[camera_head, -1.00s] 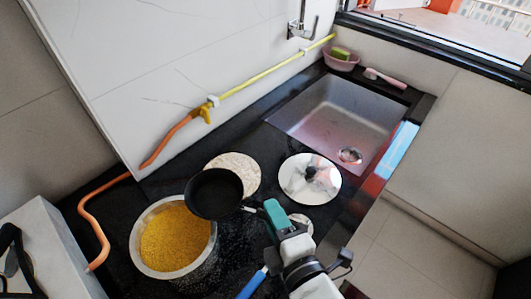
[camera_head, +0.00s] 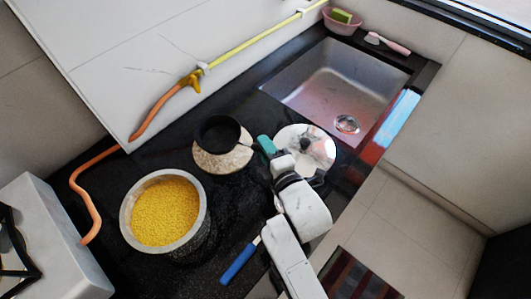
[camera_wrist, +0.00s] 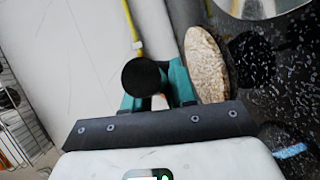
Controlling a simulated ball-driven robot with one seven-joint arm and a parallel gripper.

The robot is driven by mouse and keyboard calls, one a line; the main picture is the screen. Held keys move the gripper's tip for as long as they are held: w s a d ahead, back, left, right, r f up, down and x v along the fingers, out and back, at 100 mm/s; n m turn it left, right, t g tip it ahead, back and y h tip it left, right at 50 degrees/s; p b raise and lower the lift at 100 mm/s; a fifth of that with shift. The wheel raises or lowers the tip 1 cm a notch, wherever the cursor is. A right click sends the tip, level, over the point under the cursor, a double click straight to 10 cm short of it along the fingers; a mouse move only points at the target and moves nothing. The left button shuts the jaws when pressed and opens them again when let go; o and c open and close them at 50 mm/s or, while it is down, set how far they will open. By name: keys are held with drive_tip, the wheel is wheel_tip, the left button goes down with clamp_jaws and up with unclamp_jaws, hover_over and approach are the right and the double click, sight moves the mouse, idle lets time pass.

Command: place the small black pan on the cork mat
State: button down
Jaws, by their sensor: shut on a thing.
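The small black pan (camera_head: 218,133) shows in the head view over the far part of the round cork mat (camera_head: 222,164). The near part of the mat is bare, and I cannot tell whether the pan touches it. My gripper (camera_head: 265,146), with teal fingers, is right of the pan and shut on its handle, which is mostly hidden. In the wrist view, a round black part of the pan (camera_wrist: 143,78) shows at the teal fingers. The speckled mat (camera_wrist: 207,65) lies just right of them.
A pot of yellow grain (camera_head: 165,212) stands left of the mat. A round lid with a dark knob (camera_head: 305,148) lies to the right, partly behind my arm. A blue-handled tool (camera_head: 238,265) lies near the front edge. The sink (camera_head: 335,90) is at the back right.

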drive_tip(key=shift+w+a+f, duration=0.1)
drive_tip(key=shift+w+f, duration=0.55)
drive_tip(key=shift+f+b, duration=0.3)
drive_tip(key=shift+f, duration=1.3)
drive_tip(key=shift+f, duration=0.15)
drive_tip(key=c, duration=0.9)
unclamp_jaws()
